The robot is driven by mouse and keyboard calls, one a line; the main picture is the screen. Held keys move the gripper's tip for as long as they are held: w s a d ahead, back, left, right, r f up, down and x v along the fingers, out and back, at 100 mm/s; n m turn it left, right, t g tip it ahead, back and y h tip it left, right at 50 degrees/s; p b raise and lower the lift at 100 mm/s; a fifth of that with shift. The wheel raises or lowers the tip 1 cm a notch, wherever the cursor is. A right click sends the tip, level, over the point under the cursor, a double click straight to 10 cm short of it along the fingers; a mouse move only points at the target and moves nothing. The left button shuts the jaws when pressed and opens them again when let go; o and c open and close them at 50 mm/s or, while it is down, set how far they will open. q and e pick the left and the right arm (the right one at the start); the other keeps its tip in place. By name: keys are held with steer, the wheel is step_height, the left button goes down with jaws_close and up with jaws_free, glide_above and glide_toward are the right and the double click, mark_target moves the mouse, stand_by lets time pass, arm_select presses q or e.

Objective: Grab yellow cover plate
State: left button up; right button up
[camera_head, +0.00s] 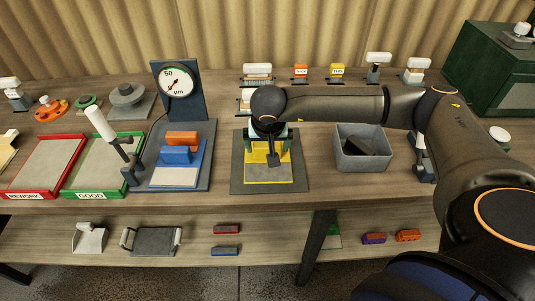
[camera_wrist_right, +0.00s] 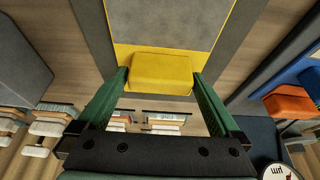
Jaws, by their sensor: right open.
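The yellow cover plate (camera_head: 268,182) lies flat on a dark grey mat (camera_head: 239,172) at the middle of the bench. It has a grey face with yellow edging and a raised yellow block. My right gripper (camera_head: 269,147) is over its far part and partly hides it. In the right wrist view, the yellow block (camera_wrist_right: 161,72) sits between the two green fingers of the open right gripper (camera_wrist_right: 160,79), with small gaps seen at its sides. My left gripper is not in view.
A grey bin (camera_head: 362,160) holding a dark piece stands right of the mat. A dial gauge stand (camera_head: 178,84) with blue and orange blocks at its base, a green tray (camera_head: 101,165) and a red tray (camera_head: 43,168) stand left. Several small tools line the back.

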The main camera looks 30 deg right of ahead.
steer(key=shift+f, duration=0.1)
steer(key=shift+c, duration=0.2)
jaws_close()
steer(key=shift+w+d+r, duration=0.1)
steer(key=shift+w+r, duration=0.1)
steer(key=shift+r, duration=0.1)
stand_by(0.4)
